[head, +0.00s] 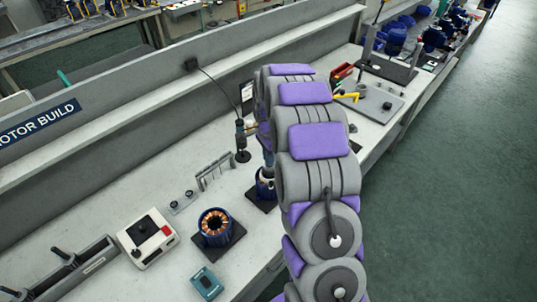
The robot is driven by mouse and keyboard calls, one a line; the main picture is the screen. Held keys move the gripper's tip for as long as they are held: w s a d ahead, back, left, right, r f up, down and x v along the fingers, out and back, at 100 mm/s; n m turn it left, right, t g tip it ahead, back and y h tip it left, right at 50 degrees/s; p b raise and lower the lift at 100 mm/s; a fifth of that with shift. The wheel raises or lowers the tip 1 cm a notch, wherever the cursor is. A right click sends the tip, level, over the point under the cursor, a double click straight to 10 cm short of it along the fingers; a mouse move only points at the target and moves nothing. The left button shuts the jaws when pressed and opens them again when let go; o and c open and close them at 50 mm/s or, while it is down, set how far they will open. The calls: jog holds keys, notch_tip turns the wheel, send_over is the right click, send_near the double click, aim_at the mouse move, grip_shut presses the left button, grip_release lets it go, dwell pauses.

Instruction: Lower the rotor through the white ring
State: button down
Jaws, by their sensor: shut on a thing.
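A blue motor housing (264,188) stands on a dark square plate on the bench, left of my arm. A pale rim that looks like the white ring (261,174) shows at its top, partly covered by my arm. My gripper (265,142) is mostly hidden behind my arm links, just above this housing. A narrow part of what looks like the rotor (268,159) shows below it, held shut in the jaws over the housing. I cannot tell whether the rotor's lower end is inside the ring.
A second blue housing with copper windings (215,224) stands nearer, left of my arm. A grey board (375,102) lies behind.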

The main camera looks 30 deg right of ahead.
jog(key=shift+f, duration=1.95)
jog(key=c, duration=1.1)
grip_release()
jog(key=shift+o, duration=0.3)
jog(key=shift+o, duration=1)
jog(key=shift+r, duration=0.1)
jog(key=shift+r+p, duration=0.65)
jog(key=shift+r, duration=1.75)
